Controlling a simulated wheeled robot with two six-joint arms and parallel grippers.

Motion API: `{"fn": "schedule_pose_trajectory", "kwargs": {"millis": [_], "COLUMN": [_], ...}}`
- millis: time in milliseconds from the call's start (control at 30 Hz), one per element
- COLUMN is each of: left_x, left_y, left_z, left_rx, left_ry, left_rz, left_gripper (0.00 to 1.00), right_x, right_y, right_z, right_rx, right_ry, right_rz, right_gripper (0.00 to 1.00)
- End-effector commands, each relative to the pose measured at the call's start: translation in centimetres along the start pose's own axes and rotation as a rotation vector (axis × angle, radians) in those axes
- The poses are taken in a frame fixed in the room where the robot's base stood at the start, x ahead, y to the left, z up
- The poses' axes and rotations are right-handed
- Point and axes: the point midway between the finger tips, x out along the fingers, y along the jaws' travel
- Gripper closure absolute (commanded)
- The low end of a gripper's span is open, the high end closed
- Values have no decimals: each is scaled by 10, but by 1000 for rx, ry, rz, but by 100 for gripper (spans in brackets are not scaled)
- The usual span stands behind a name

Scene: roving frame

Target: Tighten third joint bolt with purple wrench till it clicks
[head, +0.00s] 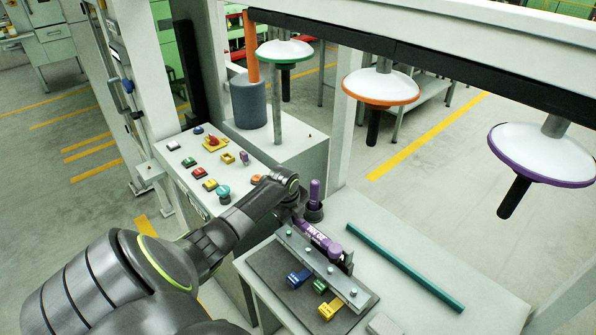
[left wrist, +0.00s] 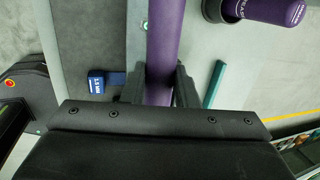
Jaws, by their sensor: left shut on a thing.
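The purple wrench (head: 318,236) lies slanted just above the jointed strip, with lettering on its shaft; its shaft also shows in the left wrist view (left wrist: 166,45). My left gripper (head: 302,220) is shut on that shaft, one dark finger on each side of it in the left wrist view (left wrist: 160,88). The grey strip (head: 320,262) bears a row of several small greenish bolts. The third bolt (head: 331,270) is beside the wrench's far part; I cannot tell whether the wrench touches any bolt. My right gripper is not in view.
A purple-handled tool (head: 315,192) stands in a dark cup behind the wrench. Blue (head: 297,278), green (head: 319,286) and yellow (head: 328,309) blocks lie in front of the strip. A teal bar (head: 405,267) lies to the right. A button panel (head: 212,165) stands left. Discs hang overhead.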

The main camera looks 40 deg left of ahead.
Motion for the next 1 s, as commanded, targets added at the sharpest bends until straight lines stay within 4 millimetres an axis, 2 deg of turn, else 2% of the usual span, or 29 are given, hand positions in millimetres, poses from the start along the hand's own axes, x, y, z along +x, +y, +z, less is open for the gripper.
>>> {"fn": "schedule_pose_trajectory", "kwargs": {"millis": [33,100,467,633,1000], "left_x": [-6,-6,-4,-6,31], "left_y": [1,3,5,4,14], "left_z": [2,4,5,5,2], "left_rx": [1,2,3,2,2], "left_ry": [-3,-5,-7,-7,-7], "left_rz": [0,0,-1,0,-1], "left_gripper": [100,100,100,100,100], "right_x": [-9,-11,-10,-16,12], "right_y": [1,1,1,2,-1], "right_z": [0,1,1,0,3], "right_rx": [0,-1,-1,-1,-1], "right_ry": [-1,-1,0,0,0], "right_rz": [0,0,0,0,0], "right_gripper": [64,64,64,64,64]}}
